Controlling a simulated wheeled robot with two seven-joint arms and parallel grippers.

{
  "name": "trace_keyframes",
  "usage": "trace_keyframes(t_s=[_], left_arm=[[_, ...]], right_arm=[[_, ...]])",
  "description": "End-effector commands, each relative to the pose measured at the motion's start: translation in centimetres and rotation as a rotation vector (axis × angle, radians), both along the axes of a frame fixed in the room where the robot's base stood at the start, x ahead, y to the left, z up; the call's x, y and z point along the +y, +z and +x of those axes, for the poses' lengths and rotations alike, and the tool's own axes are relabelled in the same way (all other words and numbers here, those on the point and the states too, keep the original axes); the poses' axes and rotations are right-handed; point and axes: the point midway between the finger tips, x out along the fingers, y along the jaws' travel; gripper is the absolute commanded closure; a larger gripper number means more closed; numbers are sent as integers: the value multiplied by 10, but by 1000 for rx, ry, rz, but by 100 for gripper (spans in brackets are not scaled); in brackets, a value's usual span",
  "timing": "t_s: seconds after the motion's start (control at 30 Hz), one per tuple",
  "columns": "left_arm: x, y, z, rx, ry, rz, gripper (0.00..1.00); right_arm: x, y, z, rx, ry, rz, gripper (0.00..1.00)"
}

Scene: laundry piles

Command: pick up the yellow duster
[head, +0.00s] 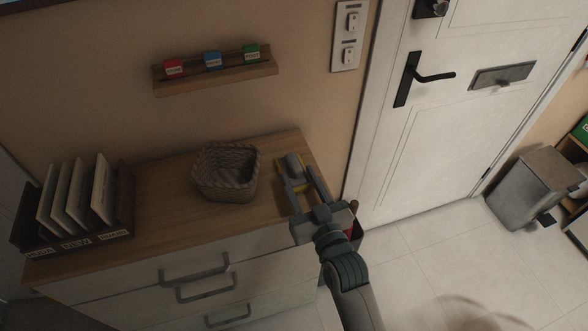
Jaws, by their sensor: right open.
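My right gripper (298,173) reaches over the right end of the wooden dresser top. It is open, and its fingers stand on either side of a small item with yellow parts (281,164) and a rounded grey part (294,164). The yellow shows beside and between the fingers; I cannot tell if this is the yellow duster, as the fingers hide much of it. I cannot tell whether the fingers touch it. My left gripper is not in view.
A woven basket (226,187) stands left of the gripper on the dresser (165,214). A file rack (75,239) with several folders is at the left end. A wall shelf (216,77) hangs above. A white door (460,125) and grey bin (534,184) are right.

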Motion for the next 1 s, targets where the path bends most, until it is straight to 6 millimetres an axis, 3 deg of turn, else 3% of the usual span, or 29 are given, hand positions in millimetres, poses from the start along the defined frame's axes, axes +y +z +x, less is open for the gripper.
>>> trace_keyframes(t_s=[0.43,0.97,1.0], left_arm=[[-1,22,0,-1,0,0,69],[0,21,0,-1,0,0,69],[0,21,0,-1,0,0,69]], right_arm=[[14,3,45,0,0,0,58],[15,2,47,0,0,0,58],[15,2,47,0,0,0,67]])
